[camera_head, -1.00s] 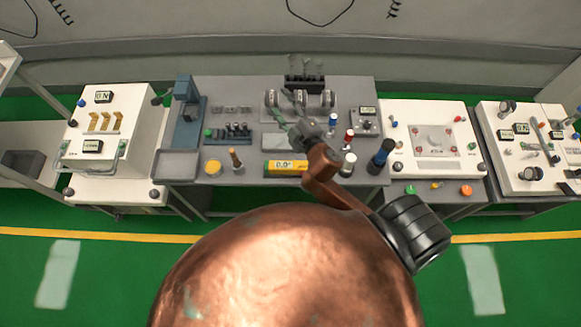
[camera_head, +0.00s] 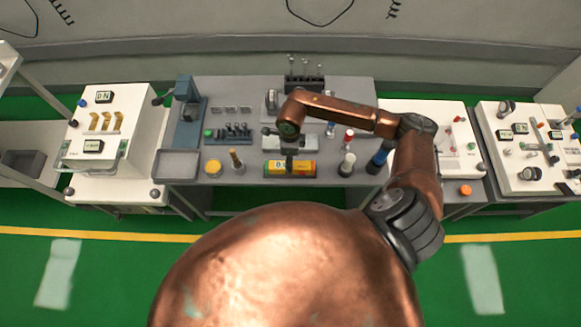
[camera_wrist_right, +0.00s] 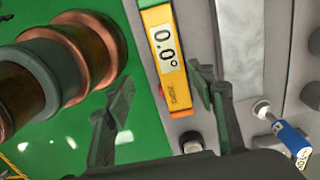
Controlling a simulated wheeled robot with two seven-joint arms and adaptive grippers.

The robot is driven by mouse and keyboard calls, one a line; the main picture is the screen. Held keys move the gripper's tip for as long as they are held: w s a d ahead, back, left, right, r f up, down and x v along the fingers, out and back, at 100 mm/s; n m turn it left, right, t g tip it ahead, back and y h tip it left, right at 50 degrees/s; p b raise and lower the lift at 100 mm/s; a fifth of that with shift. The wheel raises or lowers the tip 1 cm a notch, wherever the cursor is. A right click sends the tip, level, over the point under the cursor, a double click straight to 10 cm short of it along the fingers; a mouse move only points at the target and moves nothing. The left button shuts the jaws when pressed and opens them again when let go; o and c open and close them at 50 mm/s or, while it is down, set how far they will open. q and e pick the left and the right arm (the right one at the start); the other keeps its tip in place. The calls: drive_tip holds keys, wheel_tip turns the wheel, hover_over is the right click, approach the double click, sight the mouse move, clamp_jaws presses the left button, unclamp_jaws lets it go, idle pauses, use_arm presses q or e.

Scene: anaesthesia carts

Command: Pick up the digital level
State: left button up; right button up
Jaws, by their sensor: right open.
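The digital level (camera_head: 300,168) is a yellow and orange bar with a numeric display. It lies along the front edge of the grey middle bench. In the right wrist view the level (camera_wrist_right: 166,55) runs down from the top edge, its display showing digits. My right gripper (camera_head: 289,155) is over the bench at the level and hides part of it in the head view. In the wrist view the right gripper (camera_wrist_right: 162,98) is open, its fingers on either side of the level's lower end. I see nothing held. My left gripper is not in view.
A yellow round container (camera_head: 213,167) and a brown-handled tool (camera_head: 236,158) stand left of the level. A white cylinder (camera_head: 347,163) and a dark blue one (camera_head: 379,158) stand to its right. A grey tray (camera_head: 177,164) is at the bench's left end.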

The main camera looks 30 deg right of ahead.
drive_tip(key=shift+d+f, duration=0.25)
drive_tip(key=shift+f, duration=0.35)
drive_tip(key=shift+d+f, duration=0.25)
drive_tip(key=shift+f, duration=0.35)
drive_tip(key=shift+w+f+p, duration=0.25)
drive_tip(key=shift+f+p, duration=0.05)
drive_tip(key=shift+f, duration=1.05)
drive_tip(key=shift+w+f+p, duration=0.2)
drive_tip(key=shift+f+p, duration=0.05)
drive_tip(key=shift+f, duration=1.05)
drive_tip(key=shift+c, duration=0.5)
clamp_jaws()
